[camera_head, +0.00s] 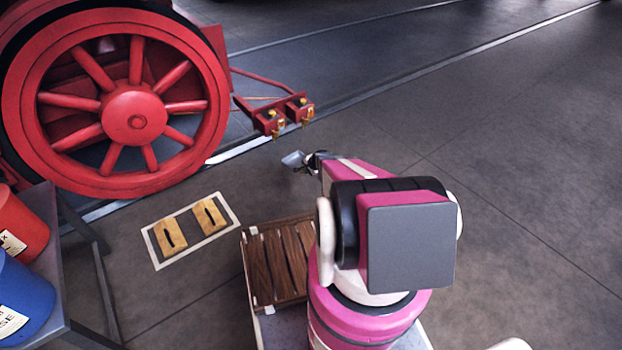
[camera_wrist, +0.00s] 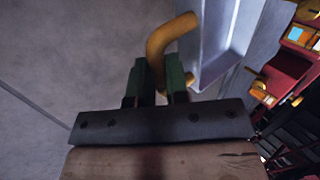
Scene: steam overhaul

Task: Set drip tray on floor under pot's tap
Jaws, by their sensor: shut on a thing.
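The drip tray (camera_head: 293,159) is a small grey metal tray held off to the left of my gripper (camera_head: 314,160) in the head view. In the wrist view, the grey tray (camera_wrist: 232,45) has a curved brass-coloured handle. My gripper (camera_wrist: 156,82) is shut on that handle, with one green-padded finger on each side. Two red pots with brass taps sit on the red frame beyond the tray: a nearer left pot (camera_head: 268,122) and a right pot (camera_head: 299,109). The tray is nearer to me than both pots, and its height above the floor is hard to tell.
A big red spoked wheel (camera_head: 134,112) stands at left by a rail (camera_head: 240,146). Two yellow slotted blocks (camera_head: 170,236) lie in a white floor outline. A red bucket (camera_head: 25,232) and a blue bucket (camera_head: 25,300) stand on a bench. The floor at right is clear.

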